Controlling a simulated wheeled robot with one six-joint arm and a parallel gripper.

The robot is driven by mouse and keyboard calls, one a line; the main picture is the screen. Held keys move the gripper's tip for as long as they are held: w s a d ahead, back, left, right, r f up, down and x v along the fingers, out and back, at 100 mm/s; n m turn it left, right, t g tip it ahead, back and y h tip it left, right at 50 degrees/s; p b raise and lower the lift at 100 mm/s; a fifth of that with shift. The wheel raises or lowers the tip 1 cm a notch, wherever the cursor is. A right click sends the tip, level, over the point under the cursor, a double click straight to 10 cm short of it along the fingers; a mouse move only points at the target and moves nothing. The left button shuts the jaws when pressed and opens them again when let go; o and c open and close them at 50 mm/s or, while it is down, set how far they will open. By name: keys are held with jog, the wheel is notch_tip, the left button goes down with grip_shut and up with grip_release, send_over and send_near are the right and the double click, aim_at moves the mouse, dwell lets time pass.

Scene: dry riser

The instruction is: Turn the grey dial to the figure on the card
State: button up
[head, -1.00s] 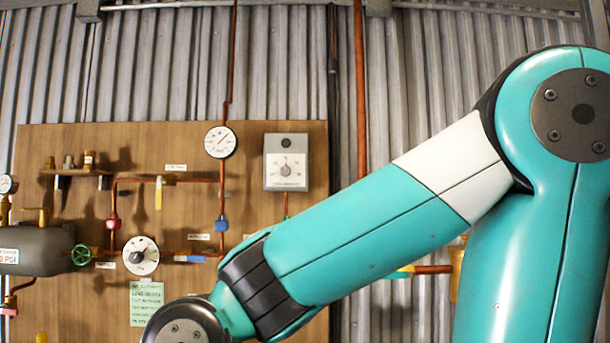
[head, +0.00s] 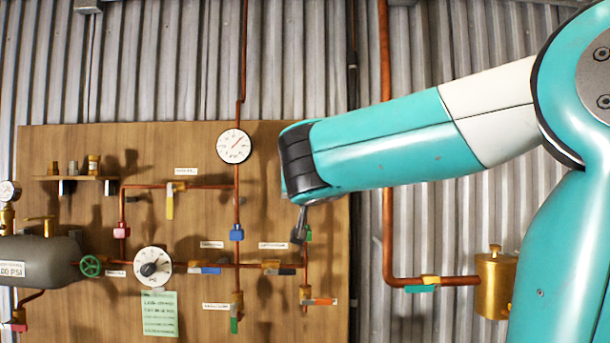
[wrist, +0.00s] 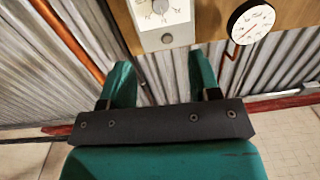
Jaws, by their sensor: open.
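A grey box with a white dial face (wrist: 160,12) shows at the top edge of the wrist view, partly cut off. My arm hides it in the head view. My gripper (wrist: 158,72) is open and empty, its two teal fingers pointing toward the box with a gap between them and the box. A second dial, white with a dark knob (head: 153,267), is on the board at lower left in the head view. A pale green card (head: 160,313) hangs below it; its writing is too small to read.
A wooden board (head: 60,220) carries copper pipes, coloured valve handles and a round white gauge (head: 234,146), which also shows in the wrist view (wrist: 251,21). A grey tank (head: 40,262) is at left. A brass canister (head: 495,283) stands at right.

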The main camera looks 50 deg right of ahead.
jog(key=shift+p+x, duration=2)
jog(key=shift+x, duration=6.6)
jog(key=shift+c, duration=0.5)
jog(key=shift+a, duration=0.1)
jog(key=c, duration=0.8)
jog(key=shift+f, duration=0.1)
